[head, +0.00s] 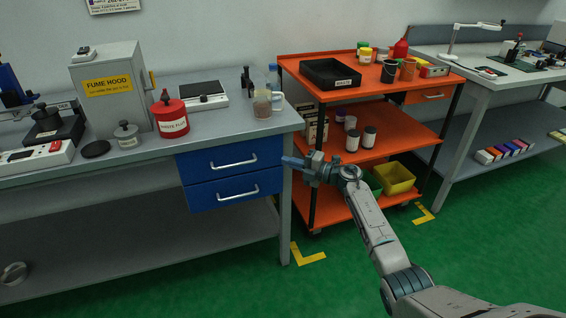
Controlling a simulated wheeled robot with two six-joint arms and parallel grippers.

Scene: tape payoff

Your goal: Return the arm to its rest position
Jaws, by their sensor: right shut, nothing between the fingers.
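My right arm (376,227) comes in from the lower right and reaches forward and to the left. Its gripper (291,161) is shut and empty. In the picture it overlaps the gap between the grey bench and the orange cart, just right of the blue drawers (230,172). I cannot tell how far it is from either. My left gripper is not in view.
The grey bench (225,127) carries a fume hood box (108,86), a red can (169,116) and a beaker (262,104). The orange cart (385,88) holds a black tray (330,73). A second bench (486,76) stands at right. Green floor (345,280) is open in front.

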